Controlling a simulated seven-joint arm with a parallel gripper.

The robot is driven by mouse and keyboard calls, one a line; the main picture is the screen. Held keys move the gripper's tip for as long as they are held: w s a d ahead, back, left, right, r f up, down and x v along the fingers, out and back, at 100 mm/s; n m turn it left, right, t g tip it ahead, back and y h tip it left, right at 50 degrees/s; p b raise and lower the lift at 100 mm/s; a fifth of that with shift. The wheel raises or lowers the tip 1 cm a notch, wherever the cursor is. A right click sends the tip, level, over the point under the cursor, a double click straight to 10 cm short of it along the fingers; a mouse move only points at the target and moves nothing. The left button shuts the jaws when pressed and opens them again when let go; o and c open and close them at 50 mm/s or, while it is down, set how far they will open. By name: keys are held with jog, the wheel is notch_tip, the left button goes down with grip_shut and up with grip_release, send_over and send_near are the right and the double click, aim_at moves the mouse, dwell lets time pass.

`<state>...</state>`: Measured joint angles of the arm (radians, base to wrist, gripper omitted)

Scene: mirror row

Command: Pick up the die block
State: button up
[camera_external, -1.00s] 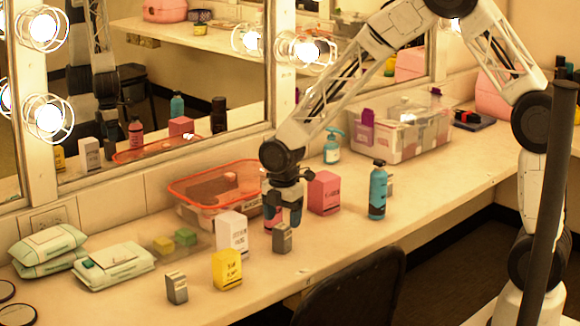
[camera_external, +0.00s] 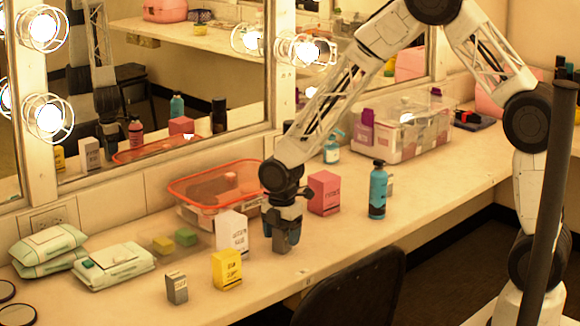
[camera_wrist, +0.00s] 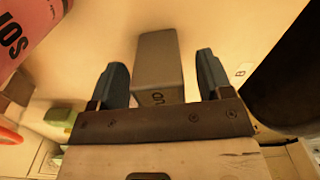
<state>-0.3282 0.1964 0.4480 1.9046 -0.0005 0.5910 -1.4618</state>
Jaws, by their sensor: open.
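A small grey upright block (camera_external: 281,245) stands on the counter directly under my gripper (camera_external: 282,236). In the wrist view the same grey block (camera_wrist: 159,62) lies between the two fingers of my gripper (camera_wrist: 162,82), with a visible gap on each side. The fingers are open, and the block rests on the counter. It bears dark lettering; I see no pips on it, so I cannot tell whether it is the die block. A second grey box (camera_external: 176,288) stands at the front left.
A white carton (camera_external: 232,233) and a yellow carton (camera_external: 227,269) stand left of my gripper. A pink box (camera_external: 324,193) and a teal bottle (camera_external: 377,190) stand right. An orange-rimmed container (camera_external: 205,187) is behind. Counter in front is clear.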

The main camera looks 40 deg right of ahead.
jog(key=c, duration=1.1)
jog(key=shift+r, duration=0.1)
jog(key=shift+r, duration=0.75)
notch_tip(320, 180, up, 2)
jog(key=s+d, duration=0.1)
jog(key=s, duration=0.4)
jog(key=s+d+r, duration=0.1)
jog(key=s+d, duration=0.1)
jog(key=s, duration=0.3)
jog(key=s+d, duration=0.2)
jog(key=s, duration=0.3)
jog(key=shift+r, duration=0.15)
jog(key=shift+s, duration=0.1)
